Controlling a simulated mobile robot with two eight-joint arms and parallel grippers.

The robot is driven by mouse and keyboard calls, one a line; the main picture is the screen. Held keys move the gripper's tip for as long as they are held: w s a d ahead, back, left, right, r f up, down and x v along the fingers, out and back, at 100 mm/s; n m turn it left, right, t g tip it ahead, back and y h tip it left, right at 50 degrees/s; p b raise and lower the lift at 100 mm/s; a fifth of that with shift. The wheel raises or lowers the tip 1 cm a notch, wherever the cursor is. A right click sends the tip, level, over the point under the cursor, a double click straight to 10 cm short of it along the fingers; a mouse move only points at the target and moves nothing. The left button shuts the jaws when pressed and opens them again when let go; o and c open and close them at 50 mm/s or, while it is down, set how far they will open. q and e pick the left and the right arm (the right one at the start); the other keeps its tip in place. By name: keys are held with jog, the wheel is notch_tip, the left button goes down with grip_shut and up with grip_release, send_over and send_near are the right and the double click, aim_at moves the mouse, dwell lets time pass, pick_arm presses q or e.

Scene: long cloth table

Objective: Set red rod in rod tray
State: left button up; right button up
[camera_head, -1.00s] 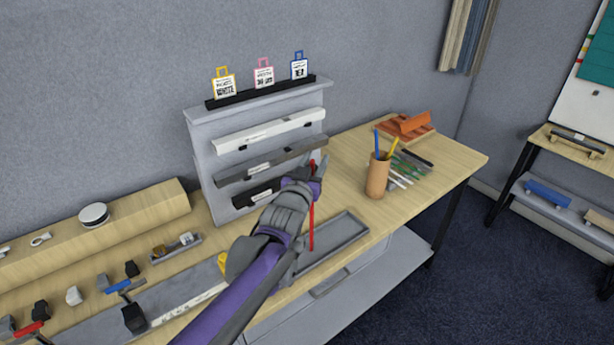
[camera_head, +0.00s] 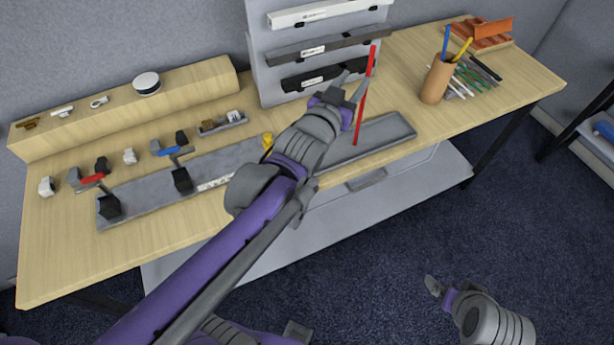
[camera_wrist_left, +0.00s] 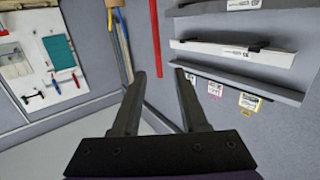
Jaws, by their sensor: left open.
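The thin red rod (camera_head: 365,95) stands nearly upright, leaning slightly, with its lower end over the grey rod tray (camera_head: 392,132). I cannot tell if that end touches the tray floor. My left gripper (camera_head: 353,86) is open, close beside the rod's upper half. In the left wrist view, the red rod (camera_wrist_left: 155,38) ends near the gap between the open fingertips (camera_wrist_left: 160,74), and nothing is clamped. My right gripper (camera_head: 436,288) shows at the lower right, away from the table; its finger opening is unclear.
A shelf rack (camera_head: 262,52) with bars stands close behind the rod. A pen cup (camera_head: 437,78) and loose pens (camera_head: 474,78) are to the right. A long grey tray (camera_head: 150,205) with clamps lies left. The right end of the table has free room.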

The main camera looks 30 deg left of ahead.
pick_arm(q)
jog(key=s+a+f+g, duration=0.1)
jog(key=s+f+g, duration=1)
jog(key=s+f, duration=1)
jog(key=shift+s+f+g, duration=0.3)
jog(key=shift+s+f, duration=0.05)
jog(key=shift+s, duration=0.75)
